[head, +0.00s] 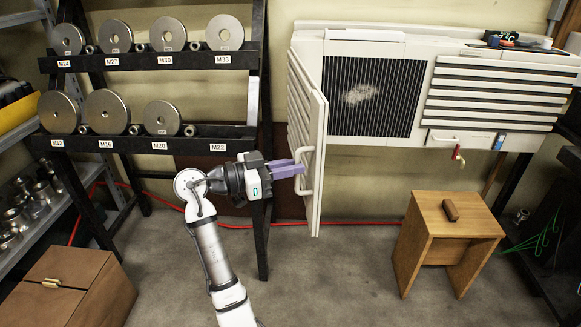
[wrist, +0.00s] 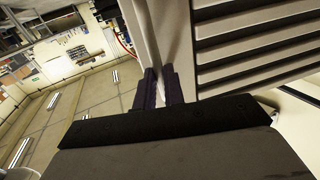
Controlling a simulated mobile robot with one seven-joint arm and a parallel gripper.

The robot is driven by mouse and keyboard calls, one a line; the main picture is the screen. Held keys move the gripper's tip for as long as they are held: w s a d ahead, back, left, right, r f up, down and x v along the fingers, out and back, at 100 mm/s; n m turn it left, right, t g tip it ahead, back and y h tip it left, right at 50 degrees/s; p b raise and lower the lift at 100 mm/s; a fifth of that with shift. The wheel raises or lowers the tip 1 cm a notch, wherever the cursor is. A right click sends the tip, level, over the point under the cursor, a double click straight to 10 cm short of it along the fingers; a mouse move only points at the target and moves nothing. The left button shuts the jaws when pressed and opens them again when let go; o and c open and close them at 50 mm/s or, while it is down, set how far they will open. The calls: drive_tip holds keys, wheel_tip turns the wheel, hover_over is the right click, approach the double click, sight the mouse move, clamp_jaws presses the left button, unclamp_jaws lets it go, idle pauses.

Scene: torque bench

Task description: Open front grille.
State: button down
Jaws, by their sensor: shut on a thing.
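The front grille (head: 318,130) is a pale slatted panel hinged at the left side of the white wall unit (head: 470,40). In the head view it stands swung well out from the unit, seen nearly edge-on. Behind it a dark finned filter (head: 372,97) with a pale dusty patch is exposed. My gripper (head: 298,169) is shut on the grille's white handle (head: 306,172) with its purple fingers. In the wrist view the fingers (wrist: 160,88) close on the pale handle (wrist: 170,50), beside the grille's slats (wrist: 250,60).
A wooden stool (head: 455,228) with a small brown block (head: 450,210) stands below right of the unit. A black rack (head: 150,60) of metal discs stands on the left, near my arm. A brown box (head: 75,290) sits at lower left. The middle floor is clear.

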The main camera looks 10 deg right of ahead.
drive_tip(key=shift+w+a+r+t, duration=0.15)
drive_tip(key=shift+w+r+t, duration=0.1)
drive_tip(key=shift+w+t, duration=0.2)
drive_tip(key=c, duration=1.6)
unclamp_jaws()
drive_tip(key=shift+w+f, duration=0.1)
drive_tip(key=shift+f, duration=0.05)
drive_tip(key=shift+o, duration=0.6)
drive_tip(key=s+a+b, duration=0.1)
drive_tip(key=s+a, duration=0.1)
drive_tip(key=a, duration=1.1)
drive_tip(key=shift+a, duration=0.25)
